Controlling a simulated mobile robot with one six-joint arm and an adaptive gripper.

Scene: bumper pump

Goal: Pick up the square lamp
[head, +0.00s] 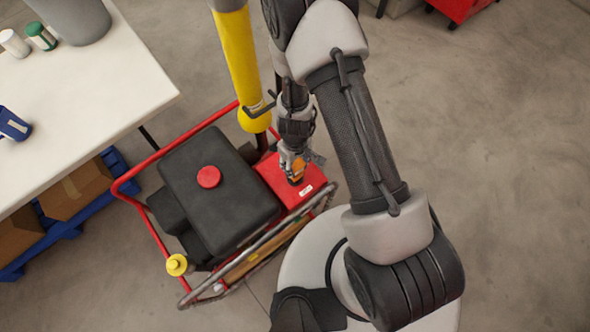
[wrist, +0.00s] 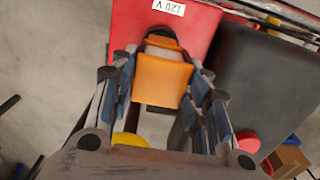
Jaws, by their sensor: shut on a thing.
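The square lamp is an orange block with a dark and grey base; it shows in the wrist view (wrist: 163,82) and small in the head view (head: 298,168). My gripper (head: 295,165), also in the wrist view (wrist: 162,72), is shut on it, with a finger on each side. The lamp is over the red box (head: 310,188) with a "120 V" label, at the right end of the generator. I cannot tell whether the lamp's base touches the box. The fingers partly cover the lamp in the head view.
The generator's black tank (head: 215,190) with a red cap and its red tube frame (head: 150,240) are beside my gripper. A yellow post (head: 240,65) stands close behind. A white table (head: 90,95) is at left, with boxes below.

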